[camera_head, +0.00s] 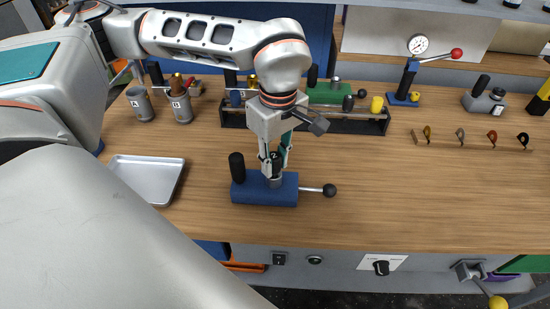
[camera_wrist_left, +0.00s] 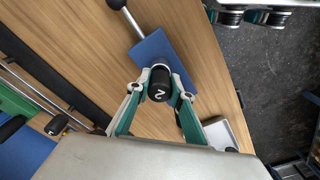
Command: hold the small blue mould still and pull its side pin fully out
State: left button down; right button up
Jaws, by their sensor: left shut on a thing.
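The small blue mould (camera_head: 250,192) sits on the wooden bench, and its blue top also shows in the left wrist view (camera_wrist_left: 153,48). A black post (camera_head: 237,166) stands at its left end. Its side pin, a metal rod with a black ball (camera_head: 329,190), sticks out to the right; the ball is at the top edge of the left wrist view (camera_wrist_left: 116,4). My left gripper (camera_head: 274,170) points down over the mould. Its fingers are closed around a black cylinder marked 2 (camera_wrist_left: 160,85) on top of the mould. My right gripper is not in view.
A dark rack (camera_head: 375,125) with a green block stands behind the mould. A metal tray (camera_head: 148,178) lies to the left, with two cups (camera_head: 180,108) behind it. A gauge press (camera_head: 408,80) is at the back right. The bench right of the pin is clear.

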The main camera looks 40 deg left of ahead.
pick_arm(q)
jog(key=shift+f, duration=0.2)
jog(key=c, duration=1.7)
grip_release()
jog(key=r, duration=1.2)
jog(key=shift+s+d, duration=0.1)
jog(key=shift+d, duration=0.2)
